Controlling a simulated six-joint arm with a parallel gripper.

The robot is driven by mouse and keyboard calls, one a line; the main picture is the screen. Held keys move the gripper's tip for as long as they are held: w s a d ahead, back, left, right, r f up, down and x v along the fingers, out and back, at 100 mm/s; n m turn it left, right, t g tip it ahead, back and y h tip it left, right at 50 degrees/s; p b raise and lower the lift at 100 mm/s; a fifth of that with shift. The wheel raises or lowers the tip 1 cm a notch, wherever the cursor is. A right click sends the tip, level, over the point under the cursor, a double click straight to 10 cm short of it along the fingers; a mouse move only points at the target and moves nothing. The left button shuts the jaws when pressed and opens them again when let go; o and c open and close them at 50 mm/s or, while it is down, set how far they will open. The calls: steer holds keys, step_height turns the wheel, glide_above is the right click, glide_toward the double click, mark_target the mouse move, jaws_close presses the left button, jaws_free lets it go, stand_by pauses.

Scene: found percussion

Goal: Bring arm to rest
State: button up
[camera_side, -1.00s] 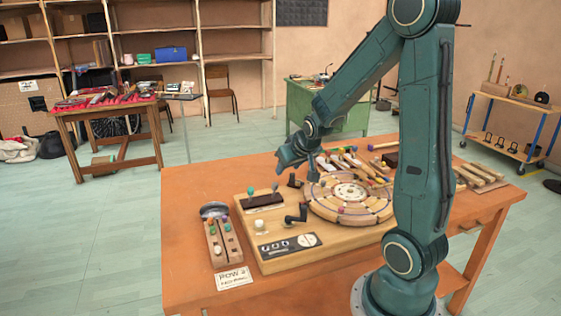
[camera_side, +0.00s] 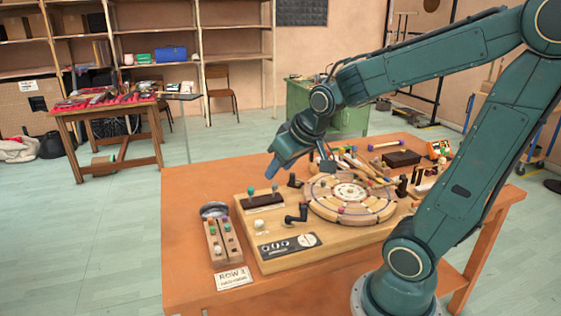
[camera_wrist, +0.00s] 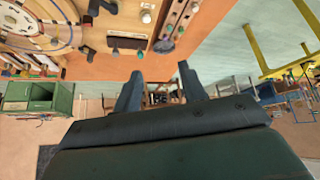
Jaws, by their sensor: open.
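My gripper (camera_side: 276,168) hangs in the air above the back left part of the orange table (camera_side: 195,185), behind the wooden board's green-topped levers. In the wrist view its two fingers (camera_wrist: 160,92) stand apart with nothing between them. The wooden board (camera_side: 285,262) carries a round segmented disc (camera_side: 350,192) with coloured pegs, a black crank handle (camera_side: 297,213) and a dark panel with dials (camera_side: 290,245). My gripper appears clear of all of these.
A peg rack (camera_side: 222,243) with coloured balls and a "ROW 3" card (camera_side: 234,278) lie at the table's left front. Mallets (camera_side: 352,158) and a dark block (camera_side: 402,158) lie behind the disc. A red-topped table (camera_side: 105,102) and a green cabinet (camera_side: 350,121) stand further back.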

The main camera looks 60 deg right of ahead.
steer(key=s+a+r+n+y, duration=0.2)
steer(key=s+a+r+n, duration=0.1)
steer(key=s+a, duration=0.6)
steer(key=shift+s+a+r+g, duration=0.15)
steer(key=shift+s+a+g, duration=0.2)
steer(key=shift+s, duration=0.7)
steer(key=shift+w+d, duration=0.1)
steer(key=shift+d, duration=0.05)
